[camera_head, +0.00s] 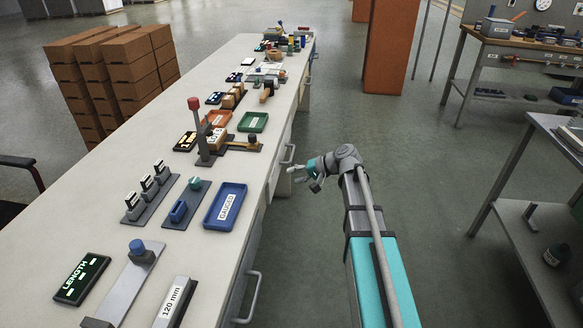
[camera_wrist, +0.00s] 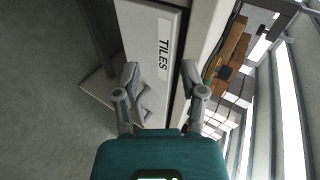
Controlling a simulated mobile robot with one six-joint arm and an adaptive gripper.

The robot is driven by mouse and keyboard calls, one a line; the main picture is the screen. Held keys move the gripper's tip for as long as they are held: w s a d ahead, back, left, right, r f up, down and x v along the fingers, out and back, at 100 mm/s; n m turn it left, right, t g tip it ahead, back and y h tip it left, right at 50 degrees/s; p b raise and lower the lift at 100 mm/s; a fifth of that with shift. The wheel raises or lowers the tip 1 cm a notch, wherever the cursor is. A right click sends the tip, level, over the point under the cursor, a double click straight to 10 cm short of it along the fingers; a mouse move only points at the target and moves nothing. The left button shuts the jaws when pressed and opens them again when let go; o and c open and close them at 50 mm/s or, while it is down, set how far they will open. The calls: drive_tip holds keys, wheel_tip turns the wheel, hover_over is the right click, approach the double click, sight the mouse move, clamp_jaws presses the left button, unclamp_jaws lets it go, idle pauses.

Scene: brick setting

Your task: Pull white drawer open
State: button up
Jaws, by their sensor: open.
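A white drawer front (camera_wrist: 150,28) with a "TILES" label (camera_wrist: 163,50) shows in the wrist view, turned on its side. My gripper (camera_wrist: 160,70) is open, with one finger on each side of the label in that view. A grey handle-like shape (camera_wrist: 147,102) shows between the fingers, partly hidden by my gripper; I cannot tell whether they touch it. In the head view my gripper (camera_head: 299,172) is beside the right side of the white bench (camera_head: 150,170), near a pale handle (camera_head: 289,153). The drawer's label is not readable there.
Another drawer handle (camera_head: 252,297) sticks out nearer on the bench side. The bench top holds a blue tray (camera_head: 226,206), a green tray (camera_head: 253,122) and several fixtures. An orange pillar (camera_head: 391,45) stands beyond. The floor right of the bench is clear up to a grey table (camera_head: 545,225).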

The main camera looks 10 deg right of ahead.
drive_tip(key=w+d+f+m+t+y+b, duration=0.2)
drive_tip(key=w+d+f+t+y+b, duration=0.15)
drive_tip(key=w+f+b, duration=0.5)
drive_tip(key=m+t+b, duration=0.3)
drive_tip(key=t+b, duration=0.2)
drive_tip(key=b, duration=0.9)
approach(292, 153)
drive_tip(key=shift+y, duration=0.45)
drive_tip(key=shift+s+d+f, duration=0.5)
drive_tip(key=shift+s+d, duration=0.05)
drive_tip(key=shift+d, duration=0.25)
drive_tip(key=shift+s+d+f, duration=0.5)
drive_tip(key=shift+s+d, duration=0.05)
drive_tip(key=shift+d, duration=0.25)
drive_tip(key=shift+w+a+r, duration=0.1)
drive_tip(key=shift+a, duration=0.05)
drive_tip(key=p+x, duration=0.2)
drive_tip(key=x, duration=1.1)
drive_tip(key=shift+a, duration=0.3)
